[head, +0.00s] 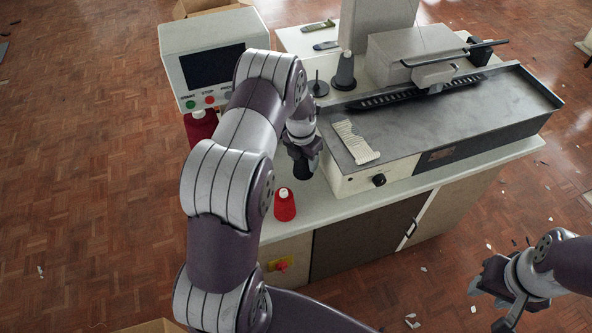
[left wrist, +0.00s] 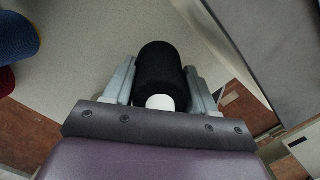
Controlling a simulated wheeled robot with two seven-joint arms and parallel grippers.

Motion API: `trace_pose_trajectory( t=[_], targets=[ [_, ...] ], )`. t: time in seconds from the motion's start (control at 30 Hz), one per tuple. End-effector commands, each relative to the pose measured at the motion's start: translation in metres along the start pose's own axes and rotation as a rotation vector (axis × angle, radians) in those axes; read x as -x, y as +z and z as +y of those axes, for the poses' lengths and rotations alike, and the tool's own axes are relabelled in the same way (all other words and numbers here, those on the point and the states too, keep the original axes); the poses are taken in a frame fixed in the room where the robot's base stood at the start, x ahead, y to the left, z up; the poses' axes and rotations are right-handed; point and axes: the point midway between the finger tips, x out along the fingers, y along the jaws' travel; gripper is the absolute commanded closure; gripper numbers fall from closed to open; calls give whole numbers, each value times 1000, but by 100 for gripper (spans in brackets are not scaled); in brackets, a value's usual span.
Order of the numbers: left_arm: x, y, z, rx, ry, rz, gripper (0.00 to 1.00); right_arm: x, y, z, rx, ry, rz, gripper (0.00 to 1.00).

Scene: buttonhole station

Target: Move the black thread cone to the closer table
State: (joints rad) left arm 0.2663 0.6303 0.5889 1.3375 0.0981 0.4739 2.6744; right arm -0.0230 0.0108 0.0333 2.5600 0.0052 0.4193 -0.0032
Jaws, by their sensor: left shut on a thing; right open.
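The black thread cone (left wrist: 160,72) sits between the two fingers of my left gripper (left wrist: 160,88), which is shut on it; its pale tip points toward the wrist. In the head view the cone (head: 303,172) shows partly below my left gripper (head: 303,158), over the pale countertop (head: 330,208) by the machine's front left corner. I cannot tell whether it touches the surface. My right gripper (head: 486,298) is open and empty at the lower right, above the floor.
A red cone (head: 285,205) stands near the counter's front edge. A dark grey cone (head: 345,72) stands behind, beside a spindle (head: 318,88). The buttonhole machine (head: 440,115) fills the right side. A control screen (head: 212,65) stands at the back left. The countertop around the red cone is clear.

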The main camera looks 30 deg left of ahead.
Motion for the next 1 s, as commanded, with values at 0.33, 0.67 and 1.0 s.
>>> trace_pose_trajectory(
  t=[0.33, 0.67, 1.0],
  targets=[
    [-37, -4, 0, -1, 0, -1, 77, 3, 0, 0, 0, 0, 0, 57],
    [-40, -5, 0, -1, -1, 0, 18, 2, 0, 0, 0, 0, 0, 57],
    [-32, -4, 0, -2, 0, -1, 18, 3, 0, 0, 0, 0, 0, 57]
  ],
)
